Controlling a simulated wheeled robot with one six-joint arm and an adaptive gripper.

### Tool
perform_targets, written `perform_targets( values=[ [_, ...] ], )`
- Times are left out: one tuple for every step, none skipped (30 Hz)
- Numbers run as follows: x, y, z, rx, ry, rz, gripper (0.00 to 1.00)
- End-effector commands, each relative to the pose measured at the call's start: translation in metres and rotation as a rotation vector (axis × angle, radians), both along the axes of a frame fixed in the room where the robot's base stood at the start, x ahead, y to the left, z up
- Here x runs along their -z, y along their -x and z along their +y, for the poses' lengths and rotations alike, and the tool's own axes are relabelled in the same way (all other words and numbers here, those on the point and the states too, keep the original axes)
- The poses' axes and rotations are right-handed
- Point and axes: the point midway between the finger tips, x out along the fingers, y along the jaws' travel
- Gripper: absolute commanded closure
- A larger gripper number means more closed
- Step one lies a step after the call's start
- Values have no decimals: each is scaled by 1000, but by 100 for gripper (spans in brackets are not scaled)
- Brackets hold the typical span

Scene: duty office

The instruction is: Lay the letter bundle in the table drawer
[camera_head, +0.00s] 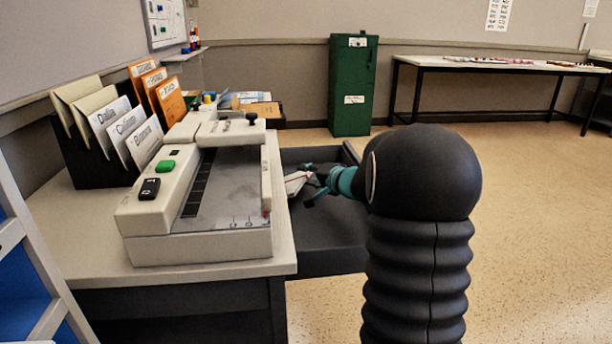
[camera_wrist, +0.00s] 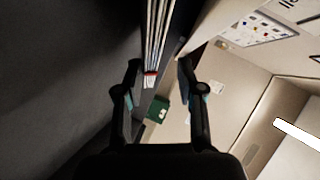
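The letter bundle (camera_head: 297,182) is a white stack with a red band, at the left side of the open dark table drawer (camera_head: 330,240). In the wrist view the bundle (camera_wrist: 157,40) shows edge-on, its banded end between my fingers. My gripper (camera_head: 314,186), with teal fingers, reaches in over the drawer from the right, at the bundle. In the wrist view my gripper (camera_wrist: 160,68) is open; a gap shows between the bundle and the right finger. I cannot tell whether the left finger touches it, or whether the bundle rests on the drawer floor.
The table (camera_head: 285,258) carries a pale machine (camera_head: 200,248) beside the drawer and a dark letter rack (camera_head: 85,165) behind it. A green cabinet (camera_head: 352,90) stands at the back wall, and a long table (camera_head: 470,66) at the back right. The floor on the right is clear.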

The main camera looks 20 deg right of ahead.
Motion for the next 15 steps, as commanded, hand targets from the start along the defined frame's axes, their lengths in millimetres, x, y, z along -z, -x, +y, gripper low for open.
perform_targets(
  values=[
    [-5, 9, -3, 3, 0, -1, 62],
    [-7, 14, -4, 2, 0, -2, 62],
    [-9, 21, -6, 3, 0, -1, 62],
    [-10, 27, -7, 3, 1, 0, 62],
    [-13, 33, -9, 2, 1, -1, 62],
    [-14, 41, -10, 2, 0, -1, 62],
    [-16, 47, -12, 3, 0, -1, 62],
    [-18, 52, -13, 3, 0, -1, 62],
    [-19, 60, -15, 2, 0, -1, 62],
    [-21, 65, -16, 2, 0, -1, 62],
    [-23, 70, -17, 3, 0, -1, 62],
    [-24, 76, -18, 2, 0, 0, 62],
    [-25, 80, -19, 2, 0, -1, 62],
    [-26, 83, -20, 1, 0, 0, 62],
    [-27, 88, -21, 1, 0, 0, 62]
  ],
)
